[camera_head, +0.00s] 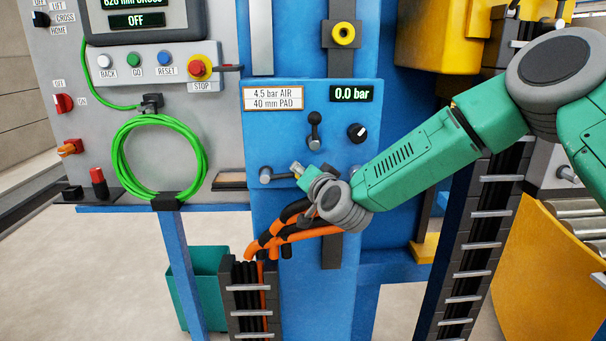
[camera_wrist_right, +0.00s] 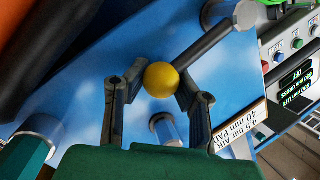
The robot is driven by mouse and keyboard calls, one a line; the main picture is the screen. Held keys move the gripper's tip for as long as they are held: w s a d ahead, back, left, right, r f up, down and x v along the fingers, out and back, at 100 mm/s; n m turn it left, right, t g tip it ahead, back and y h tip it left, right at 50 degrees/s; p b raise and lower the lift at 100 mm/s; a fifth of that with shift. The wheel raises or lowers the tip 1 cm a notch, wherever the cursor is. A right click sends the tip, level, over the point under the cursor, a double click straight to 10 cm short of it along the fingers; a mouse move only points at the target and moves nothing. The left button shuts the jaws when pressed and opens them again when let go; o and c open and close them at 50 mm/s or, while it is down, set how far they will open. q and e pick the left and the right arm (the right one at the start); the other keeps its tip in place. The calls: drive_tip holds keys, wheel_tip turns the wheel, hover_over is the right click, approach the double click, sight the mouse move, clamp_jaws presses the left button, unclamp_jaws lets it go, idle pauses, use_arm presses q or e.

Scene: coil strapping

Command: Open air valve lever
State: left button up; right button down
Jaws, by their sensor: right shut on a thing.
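The air valve lever is a dark rod (camera_wrist_right: 210,42) with a yellow ball knob (camera_wrist_right: 161,80) at its end, seen in the right wrist view. It runs from a metal pivot near the blue panel's surface. In the right wrist view my right gripper (camera_wrist_right: 163,82) is shut on the yellow knob, one finger on each side. The pressure display (camera_head: 351,93) reads 0.0 bar. My left gripper is not in view.
Above the gripper a small dark lever (camera_head: 314,130) and a black dial (camera_head: 357,133) sit on the blue panel (camera_head: 270,125). Orange and black hoses (camera_head: 290,232) run just below. A coiled green cable (camera_head: 160,155) hangs left, below a red stop button (camera_head: 198,68).

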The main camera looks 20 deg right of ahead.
drive_tip(key=shift+s+a+r, duration=0.1)
drive_tip(key=shift+a+r, duration=0.05)
drive_tip(key=shift+a, duration=0.25)
idle(0.5)
drive_tip(key=c, duration=1.2)
unclamp_jaws()
drive_tip(key=shift+r, duration=0.1)
drive_tip(key=shift+s+a, duration=0.1)
drive_tip(key=shift+a, duration=0.15)
drive_tip(key=shift+d, duration=0.15)
drive_tip(key=shift+s+d, duration=0.1)
drive_tip(key=shift+d, duration=0.2)
drive_tip(key=s, duration=1.1)
drive_tip(key=shift+s+d+r, duration=0.1)
drive_tip(key=shift+s+r, duration=0.1)
drive_tip(key=shift+r, duration=0.1)
